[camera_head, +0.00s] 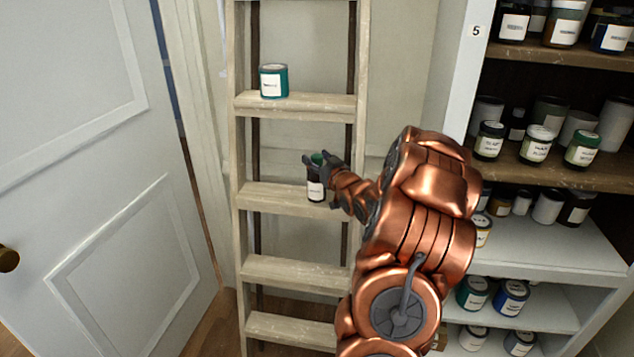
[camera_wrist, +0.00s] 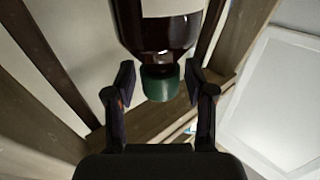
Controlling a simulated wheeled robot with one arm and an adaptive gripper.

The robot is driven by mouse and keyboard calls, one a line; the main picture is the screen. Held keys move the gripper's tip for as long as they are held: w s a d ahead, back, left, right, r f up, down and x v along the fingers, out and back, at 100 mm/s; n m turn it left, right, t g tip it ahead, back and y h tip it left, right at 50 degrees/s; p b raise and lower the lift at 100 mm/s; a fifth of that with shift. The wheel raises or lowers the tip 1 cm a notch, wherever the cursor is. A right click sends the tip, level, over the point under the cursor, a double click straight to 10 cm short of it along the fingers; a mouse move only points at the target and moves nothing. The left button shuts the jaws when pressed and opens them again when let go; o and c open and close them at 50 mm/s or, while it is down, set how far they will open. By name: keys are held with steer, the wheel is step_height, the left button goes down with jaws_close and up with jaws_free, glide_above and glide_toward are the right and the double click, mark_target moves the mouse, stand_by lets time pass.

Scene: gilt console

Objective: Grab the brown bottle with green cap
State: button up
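The brown bottle (camera_head: 316,188) with a green cap and white label stands upright on a ladder step in the head view. In the wrist view the bottle (camera_wrist: 165,38) appears upside down, with its green cap (camera_wrist: 161,86) between my fingers. My gripper (camera_head: 321,163) is around the top of the bottle in the head view and hides part of it. In the wrist view my gripper (camera_wrist: 160,80) is open, with a finger on each side of the cap and a visible gap on both sides.
The wooden ladder (camera_head: 290,270) stands against the wall. A teal can (camera_head: 273,81) sits on the step above the bottle. A shelf unit (camera_head: 560,175) full of jars and cans is at the right. A pale door (camera_head: 90,200) is at the left.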

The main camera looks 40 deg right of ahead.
jaws_close()
stand_by(0.7)
